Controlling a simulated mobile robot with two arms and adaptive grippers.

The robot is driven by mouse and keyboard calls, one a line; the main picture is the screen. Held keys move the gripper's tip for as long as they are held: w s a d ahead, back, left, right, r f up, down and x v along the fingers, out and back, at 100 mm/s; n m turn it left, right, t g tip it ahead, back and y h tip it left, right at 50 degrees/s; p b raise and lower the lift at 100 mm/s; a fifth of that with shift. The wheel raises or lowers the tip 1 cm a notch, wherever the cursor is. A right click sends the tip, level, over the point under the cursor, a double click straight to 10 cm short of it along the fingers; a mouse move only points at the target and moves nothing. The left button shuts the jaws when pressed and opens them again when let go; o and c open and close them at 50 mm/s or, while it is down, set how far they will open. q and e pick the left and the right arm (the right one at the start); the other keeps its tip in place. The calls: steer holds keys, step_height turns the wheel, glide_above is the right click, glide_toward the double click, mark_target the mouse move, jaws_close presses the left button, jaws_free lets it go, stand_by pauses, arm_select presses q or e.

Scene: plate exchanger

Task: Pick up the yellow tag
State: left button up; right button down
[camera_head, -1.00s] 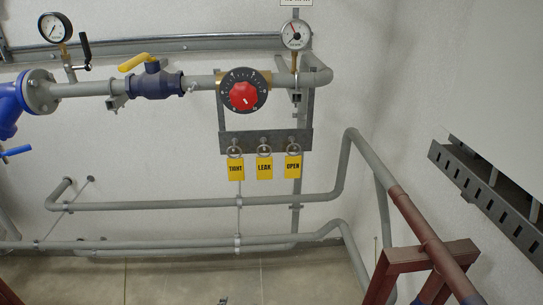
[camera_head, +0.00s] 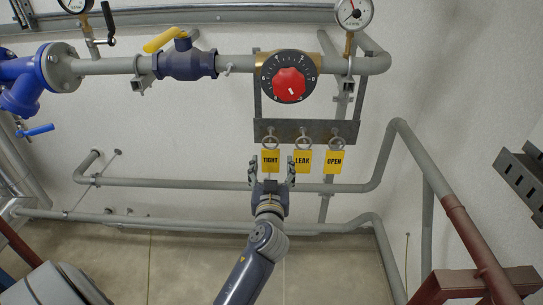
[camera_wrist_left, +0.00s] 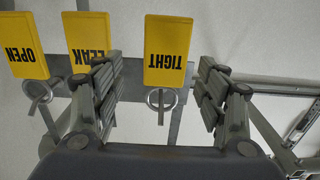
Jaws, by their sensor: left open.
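Three yellow tags hang by rings from a grey metal bracket (camera_head: 348,130) on the wall. They are the TIGHT tag (camera_head: 270,161), the LEAK tag (camera_head: 303,161) and the OPEN tag (camera_head: 334,161). My left gripper (camera_head: 271,168) is open, with its fingers up on either side of the TIGHT tag and nothing held. In the left wrist view the TIGHT tag (camera_wrist_left: 167,50) appears upside down between the open fingers (camera_wrist_left: 160,85), apart from both. The LEAK tag (camera_wrist_left: 88,40) is partly behind the left finger there; the OPEN tag (camera_wrist_left: 22,45) is clear. My right gripper is not in view.
A black dial with a red knob (camera_head: 289,84) sits above the bracket. A grey pipe (camera_head: 110,67) with a blue valve body (camera_head: 186,64) and yellow handle (camera_head: 161,40) runs left of it. Lower pipes (camera_head: 170,184) cross behind my arm. A reddish-brown frame (camera_head: 460,283) stands at lower right.

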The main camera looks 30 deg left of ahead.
mark_target(270, 159)
arm_select(q)
steer(key=shift+w+a+r+p, duration=0.1)
steer(key=shift+w+a+p, duration=0.2)
steer(key=p+x, duration=0.1)
steer(key=x, duration=0.2)
steer(key=shift+a+p, duration=0.25)
steer(key=shift+p, duration=0.05)
steer(key=shift+w+a, duration=0.2)
steer(key=shift+w, duration=0.1)
steer(key=shift+w+a+f, duration=0.1)
steer(key=shift+w+f, duration=0.1)
steer(key=shift+f, duration=0.1)
steer(key=shift+s, duration=0.1)
steer(key=c, duration=1.1)
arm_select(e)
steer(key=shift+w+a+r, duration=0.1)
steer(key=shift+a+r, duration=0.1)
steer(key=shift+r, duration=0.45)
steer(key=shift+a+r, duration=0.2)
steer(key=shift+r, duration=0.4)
